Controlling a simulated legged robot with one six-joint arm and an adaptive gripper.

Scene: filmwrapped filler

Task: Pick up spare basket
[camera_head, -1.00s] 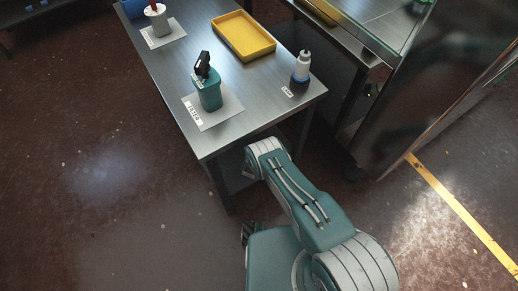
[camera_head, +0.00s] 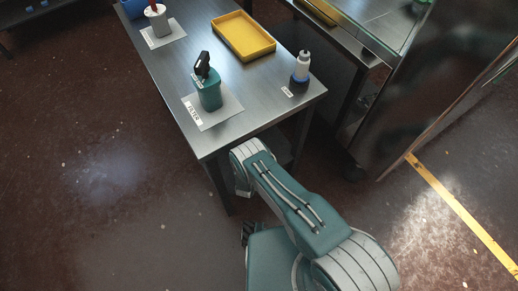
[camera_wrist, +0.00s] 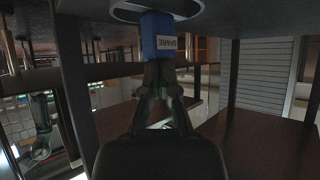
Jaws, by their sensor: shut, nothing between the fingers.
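The spare basket (camera_wrist: 160,36) is a small blue box with a white label reading SPARE. It shows at the top middle of the wrist view, under a round metal rim. My gripper (camera_wrist: 162,72) reaches up from the bottom of that view, with its dark fingers together just below the basket's lower edge. The fingers hold nothing, and I cannot tell whether they touch the basket. In the head view, the basket is not clearly seen and my gripper is hidden below the table.
A steel table (camera_head: 165,85) carries a teal canister (camera_head: 209,93) on a plate labelled FILTER, a yellow tray (camera_head: 243,36), a white and blue bottle (camera_head: 301,70) and a grey container (camera_head: 158,20). Its front edge and leg are close to my arm. Floor at left is clear.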

